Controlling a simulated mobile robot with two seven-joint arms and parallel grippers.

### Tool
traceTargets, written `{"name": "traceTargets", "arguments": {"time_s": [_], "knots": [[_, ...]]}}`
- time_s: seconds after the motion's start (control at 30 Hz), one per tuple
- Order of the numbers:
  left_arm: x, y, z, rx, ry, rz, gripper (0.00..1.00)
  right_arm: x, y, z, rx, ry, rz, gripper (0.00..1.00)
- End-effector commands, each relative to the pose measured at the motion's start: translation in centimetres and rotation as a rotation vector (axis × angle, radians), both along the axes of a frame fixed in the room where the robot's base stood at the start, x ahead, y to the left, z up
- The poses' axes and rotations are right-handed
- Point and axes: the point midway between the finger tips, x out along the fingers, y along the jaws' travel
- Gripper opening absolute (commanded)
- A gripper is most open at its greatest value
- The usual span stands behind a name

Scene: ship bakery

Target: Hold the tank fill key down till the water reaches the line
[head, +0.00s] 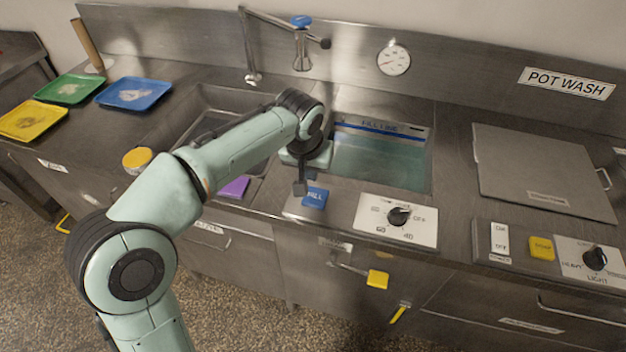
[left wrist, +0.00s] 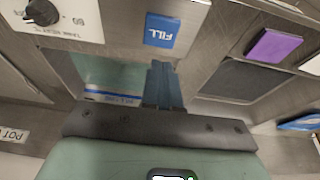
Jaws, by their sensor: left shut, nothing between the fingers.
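The blue fill key (head: 315,197) sits on the steel front ledge; in the left wrist view (left wrist: 163,31) its label reads FILL. My left gripper (head: 300,188) is shut and empty, pointing down just beside the key's left edge. In the left wrist view its closed fingers (left wrist: 162,68) end just short of the key in the picture; I cannot tell whether they touch anything. The tank's pale green water (head: 378,162) lies a little below the blue fill line (head: 375,127) on the back wall. My right gripper is not in view.
A temperature knob (head: 399,216) is right of the key. A purple pad (head: 234,187) lies to its left. A yellow lever (head: 377,279) sticks out below the ledge.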

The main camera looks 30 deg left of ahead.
Motion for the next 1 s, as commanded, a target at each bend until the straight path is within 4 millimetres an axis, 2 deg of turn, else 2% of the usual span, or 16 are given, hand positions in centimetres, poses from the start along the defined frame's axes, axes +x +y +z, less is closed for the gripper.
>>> {"name": "traceTargets", "arguments": {"time_s": [0.1,0.27,1.0], "knots": [[-0.4,-0.2,1.9,-0.001,-0.004,-0.002,0.0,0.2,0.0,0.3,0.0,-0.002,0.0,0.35],[-0.8,-0.3,3.0,-0.001,-0.004,-0.002,0.0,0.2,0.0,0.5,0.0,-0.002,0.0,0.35],[-0.8,-0.3,3.1,0.0,-0.004,-0.002,0.0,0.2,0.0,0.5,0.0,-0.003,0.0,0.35]]}}
